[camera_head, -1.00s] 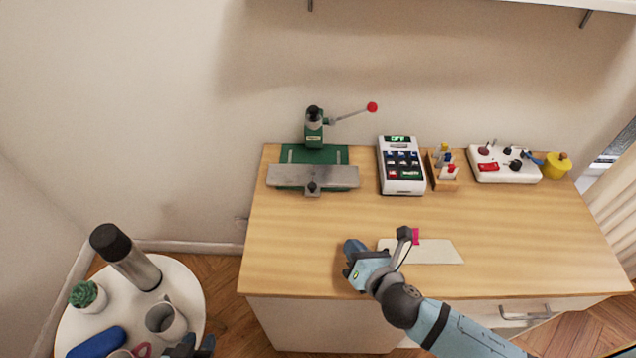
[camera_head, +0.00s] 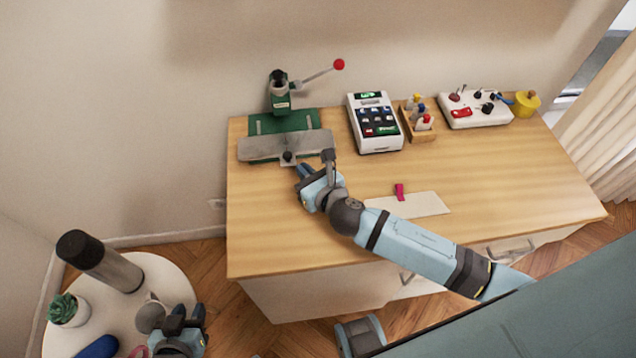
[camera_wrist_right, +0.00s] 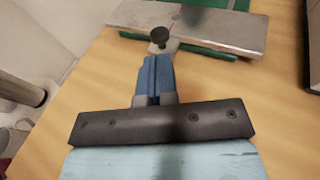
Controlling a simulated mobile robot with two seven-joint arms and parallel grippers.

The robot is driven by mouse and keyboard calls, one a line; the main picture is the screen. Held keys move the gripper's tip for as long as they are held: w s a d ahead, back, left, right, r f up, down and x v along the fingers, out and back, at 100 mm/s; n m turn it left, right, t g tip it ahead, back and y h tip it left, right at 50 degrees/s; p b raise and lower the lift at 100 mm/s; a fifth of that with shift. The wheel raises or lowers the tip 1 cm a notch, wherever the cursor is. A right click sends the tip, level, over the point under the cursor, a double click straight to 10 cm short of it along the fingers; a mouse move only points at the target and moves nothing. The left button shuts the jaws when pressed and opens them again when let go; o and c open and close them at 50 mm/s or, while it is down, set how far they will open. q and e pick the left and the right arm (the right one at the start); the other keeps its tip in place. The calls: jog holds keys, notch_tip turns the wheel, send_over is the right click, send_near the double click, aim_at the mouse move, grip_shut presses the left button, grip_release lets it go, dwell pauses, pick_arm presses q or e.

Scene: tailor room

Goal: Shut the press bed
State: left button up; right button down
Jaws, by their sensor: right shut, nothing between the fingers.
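The press (camera_head: 281,98) stands at the back left of the wooden table, green with a red-tipped lever. Its grey metal bed (camera_head: 262,148) sticks out at the front of the green base, with a dark knob (camera_head: 288,157) on a tab at its front edge. The bed (camera_wrist_right: 200,28) and the knob (camera_wrist_right: 159,36) also show in the right wrist view. My right gripper (camera_head: 304,172) is shut and empty, just in front of the knob; its fingertips (camera_wrist_right: 157,62) appear just short of it. My left gripper (camera_head: 188,318) is low over the round white side table, its fingers unclear.
A calculator-like device (camera_head: 374,122), a small wooden holder (camera_head: 417,122) and a white control box (camera_head: 474,108) stand right of the press. A pale sheet (camera_head: 425,205) with a pink clip lies at the front. A flask (camera_head: 98,258) stands on the side table (camera_head: 150,272).

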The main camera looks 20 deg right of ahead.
aim_at(294, 145)
jog(key=x, duration=0.4)
jog(key=w, duration=0.3)
jog(key=w+d+p, duration=0.1)
jog(key=w, duration=0.2)
jog(key=shift+w+d+r, duration=0.1)
jog(key=shift+w+d, duration=0.05)
jog(key=shift+w, duration=0.45)
jog(key=shift+d, duration=0.1)
jog(key=shift+w, duration=0.1)
jog(key=shift+d, duration=0.1)
